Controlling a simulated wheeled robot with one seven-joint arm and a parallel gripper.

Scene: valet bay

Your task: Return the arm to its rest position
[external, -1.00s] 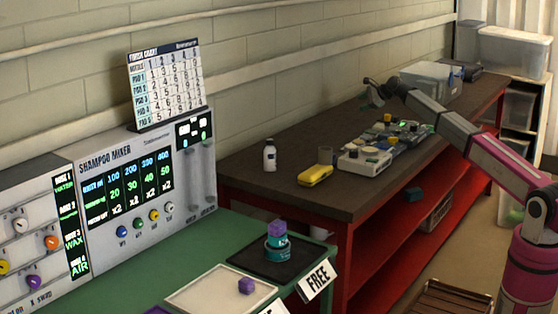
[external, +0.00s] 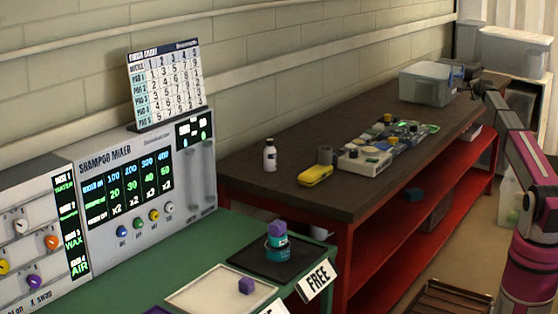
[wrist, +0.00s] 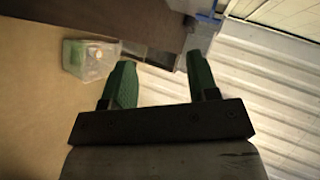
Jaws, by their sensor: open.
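My gripper (wrist: 160,60) shows in the wrist view with its two green fingers spread wide and nothing between them. In the external view my arm rises from its pink base at the right and bends back toward the far right end of the workbench (external: 262,190). The fingers cannot be made out in that view. In the wrist view, past the fingers, are tan floor, a dark shelf edge and a pale ribbed wall.
The bench holds a white bottle (external: 270,156), a yellow case (external: 315,175) and a tray of small parts (external: 365,160). Clear storage bins (external: 515,50) stand on a rack at the far right. A clear box (wrist: 90,60) is left of the fingers in the wrist view.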

